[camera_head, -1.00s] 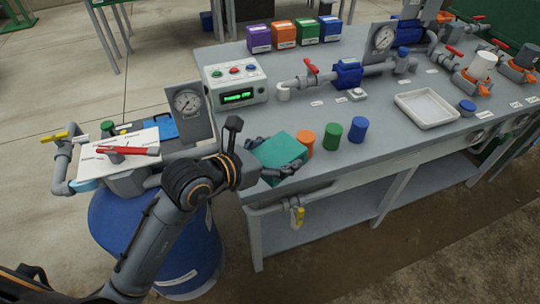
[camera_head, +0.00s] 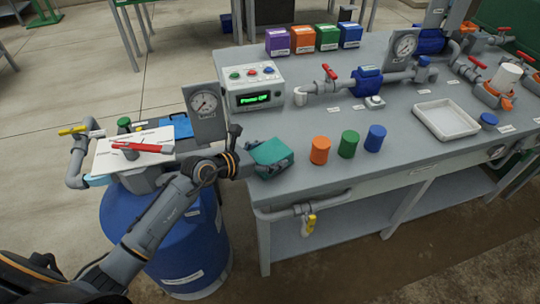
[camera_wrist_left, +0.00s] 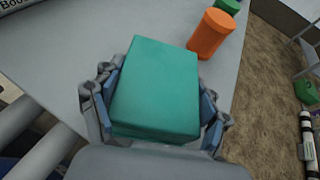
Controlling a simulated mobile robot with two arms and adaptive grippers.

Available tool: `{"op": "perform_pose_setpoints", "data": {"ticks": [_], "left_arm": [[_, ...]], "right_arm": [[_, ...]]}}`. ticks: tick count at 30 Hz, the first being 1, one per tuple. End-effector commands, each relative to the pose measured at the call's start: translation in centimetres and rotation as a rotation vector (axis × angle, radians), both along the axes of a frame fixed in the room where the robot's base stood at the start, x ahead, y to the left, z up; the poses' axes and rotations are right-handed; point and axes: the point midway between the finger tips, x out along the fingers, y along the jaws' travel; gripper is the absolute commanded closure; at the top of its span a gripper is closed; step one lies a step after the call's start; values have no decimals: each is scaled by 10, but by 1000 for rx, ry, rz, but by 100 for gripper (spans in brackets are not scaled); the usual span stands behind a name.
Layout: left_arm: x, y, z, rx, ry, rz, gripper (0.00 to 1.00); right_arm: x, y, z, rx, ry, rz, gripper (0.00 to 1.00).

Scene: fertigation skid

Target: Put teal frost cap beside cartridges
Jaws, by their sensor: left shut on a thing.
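The teal frost cap (camera_head: 271,152) is a box-like block at the near left end of the grey bench. My left gripper (camera_head: 268,162) is shut on it. In the left wrist view the teal frost cap (camera_wrist_left: 158,85) sits between the two fingers, and whether it touches the bench top is unclear. The cartridges stand upright in a row to its right: orange (camera_head: 320,150), green (camera_head: 348,144) and blue (camera_head: 375,138). The orange cartridge (camera_wrist_left: 210,33) is close by the cap but apart from it in the left wrist view. My right gripper is not seen.
A control box (camera_head: 250,86) and a pressure gauge (camera_head: 206,110) stand behind and left of the cap. A white tray (camera_head: 447,119) lies further right. Pipes with a blue pump (camera_head: 368,81) run behind the cartridges. Bench top between the cap and the pipes is clear.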

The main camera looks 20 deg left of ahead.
Motion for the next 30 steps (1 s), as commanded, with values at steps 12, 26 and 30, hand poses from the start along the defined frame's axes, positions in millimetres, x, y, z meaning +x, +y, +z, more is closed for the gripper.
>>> {"op": "perform_pose_setpoints", "data": {"ticks": [12,26,30], "left_arm": [[0,0,-7,0,-2,0,57],[0,0,-6,0,-1,0,2],[-4,3,-1,2,-3,0,2]], "right_arm": [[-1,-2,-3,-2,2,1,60],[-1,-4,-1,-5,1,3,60],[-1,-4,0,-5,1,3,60]]}}
